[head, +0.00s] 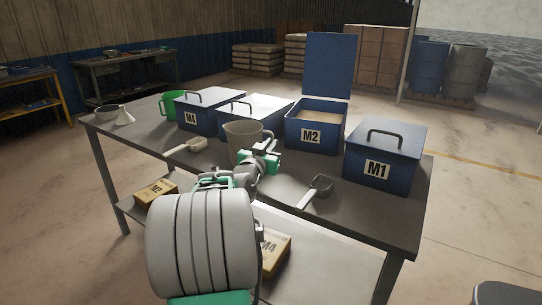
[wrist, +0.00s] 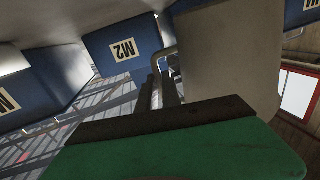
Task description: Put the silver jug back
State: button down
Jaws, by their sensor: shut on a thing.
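The silver jug (head: 241,139) stands upright in the middle of the worktable, in front of the blue boxes. It also fills much of the upper right of the wrist view (wrist: 228,55). My gripper (head: 267,158) is at the jug's right side, shut on its handle (wrist: 163,62). My arm hides the jug's lower part in the head view, so I cannot tell if its base touches the table. A green jug (head: 169,106) stands at the far left of the table.
Blue box M2 (head: 313,144) has its lid raised and pale material inside. Boxes M1 (head: 381,172) and M4 (head: 190,121) are closed. One scoop (head: 186,147) lies left of the jug, another (head: 320,187) right. A funnel (head: 124,116) and bowl (head: 106,113) sit at far left.

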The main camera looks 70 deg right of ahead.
jog(key=shift+f, duration=1.5)
jog(key=shift+f+b, duration=0.2)
jog(key=shift+b, duration=0.25)
jog(key=c, duration=1.5)
grip_release()
jog(key=shift+c, duration=0.2)
